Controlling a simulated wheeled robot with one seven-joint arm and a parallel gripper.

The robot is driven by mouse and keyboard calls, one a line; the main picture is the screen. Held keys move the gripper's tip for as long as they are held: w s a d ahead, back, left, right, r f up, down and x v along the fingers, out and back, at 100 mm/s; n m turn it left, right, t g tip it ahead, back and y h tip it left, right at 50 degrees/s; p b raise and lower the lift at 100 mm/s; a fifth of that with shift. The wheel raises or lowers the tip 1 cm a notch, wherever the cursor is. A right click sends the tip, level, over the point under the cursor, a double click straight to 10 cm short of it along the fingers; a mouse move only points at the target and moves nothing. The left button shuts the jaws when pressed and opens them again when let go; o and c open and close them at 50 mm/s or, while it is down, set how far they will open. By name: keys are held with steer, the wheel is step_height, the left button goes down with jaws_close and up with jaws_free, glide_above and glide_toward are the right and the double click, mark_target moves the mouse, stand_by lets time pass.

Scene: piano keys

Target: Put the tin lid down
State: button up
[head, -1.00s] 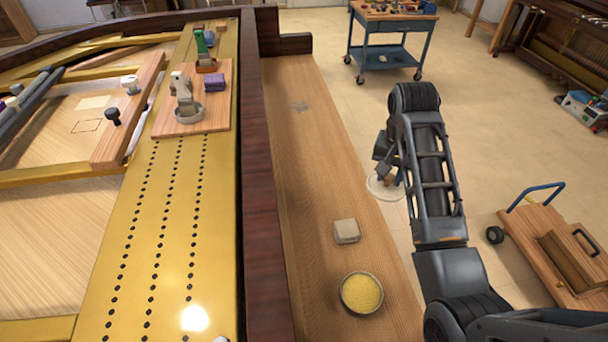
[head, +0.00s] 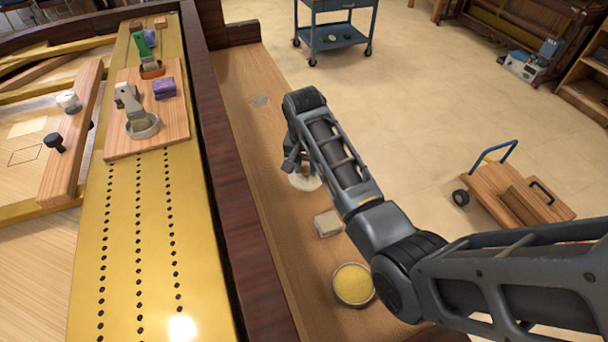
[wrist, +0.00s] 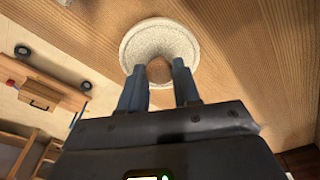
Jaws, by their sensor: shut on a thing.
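The tin lid is a pale, speckled disc with a brown knob; it shows in the wrist view (wrist: 160,36) and partly behind my arm in the head view (head: 306,183). My gripper (wrist: 159,72) is shut on the knob, one finger on each side. The gripper is mostly hidden by my arm in the head view. The lid is over the wooden ledge (head: 245,142), flat side down. I cannot tell whether it touches the wood. A round tin (head: 337,297) with yellow contents stands open on the ledge, nearer to me.
A beige block (head: 328,223) lies between lid and tin. A dark raised rim (head: 222,190) bounds the ledge on the left. The floor drops away on the right.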

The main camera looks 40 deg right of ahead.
mark_target(304, 174)
steer(key=shift+w+a+f, duration=0.15)
steer(key=shift+a+f, duration=0.05)
steer(key=shift+f, duration=1.95)
steer(key=shift+f, duration=0.1)
steer(key=shift+f, duration=0.1)
steer(key=o, duration=1)
steer(key=r, duration=0.8)
steer(key=a+r, duration=0.1)
steer(key=r, duration=0.3)
steer(key=shift+s+a+r, duration=0.1)
steer(key=shift+s+r, duration=0.05)
steer(key=shift+s, duration=0.25)
